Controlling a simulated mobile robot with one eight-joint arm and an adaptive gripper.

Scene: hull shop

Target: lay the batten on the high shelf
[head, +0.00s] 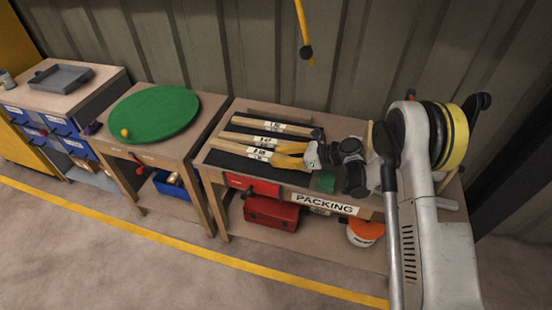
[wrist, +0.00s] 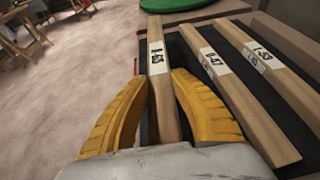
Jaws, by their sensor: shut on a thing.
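Three pale wooden battens with white labels lie side by side on a black mat (head: 224,159) on the packing bench. My gripper (head: 278,156), with yellow fingers, is at the right part of the nearest batten (head: 235,151). In the wrist view my gripper (wrist: 161,82) is shut on this batten (wrist: 157,88), one finger on each side, below its label. The label is too small to read surely. The batten seems to lie level with the other two; I cannot tell whether it touches the mat. No high shelf shows in either view.
The middle batten (wrist: 226,80) and the far batten (wrist: 285,81) lie close beside the held one. A green disc (head: 155,112) with a yellow ball covers the table to the left. A corrugated wall (head: 200,50) stands behind. The floor (head: 120,270) in front is clear.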

